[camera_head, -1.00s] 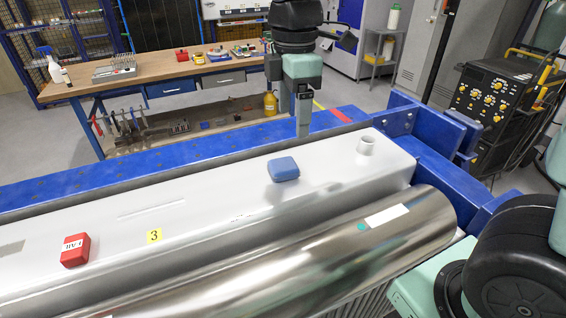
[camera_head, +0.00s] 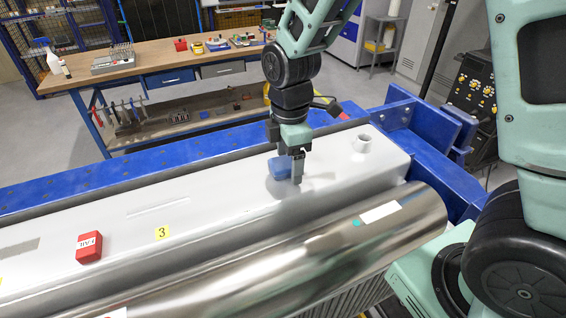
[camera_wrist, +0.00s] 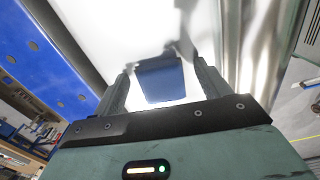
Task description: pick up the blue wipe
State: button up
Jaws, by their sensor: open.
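The blue wipe (camera_head: 279,168) is a small rounded blue block on the white top surface of the jig (camera_head: 215,205). My gripper (camera_head: 297,180) points down over it, its near finger partly covering the wipe's right side in the head view. In the wrist view the wipe (camera_wrist: 161,79) lies between the two fingers of my gripper (camera_wrist: 158,78), with a gap visible at each side. The fingers are open and apart. I cannot tell whether the fingertips touch the white surface.
A red block marked FAIL (camera_head: 89,247) and a yellow label 3 (camera_head: 162,232) are to the left. A shiny metal cylinder (camera_head: 300,255) runs along the front. A short white stub (camera_head: 362,143) rises at the right. Blue beams border the back and right.

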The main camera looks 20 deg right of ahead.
aim_at(289, 161)
jog(key=c, duration=1)
jog(key=shift+r, duration=0.1)
jog(key=shift+c, duration=0.2)
notch_tip(289, 161, up, 10)
jog(key=b, duration=0.2)
jog(key=shift+b, duration=0.35)
jog(key=shift+o, duration=0.8)
jog(key=shift+c, duration=0.4)
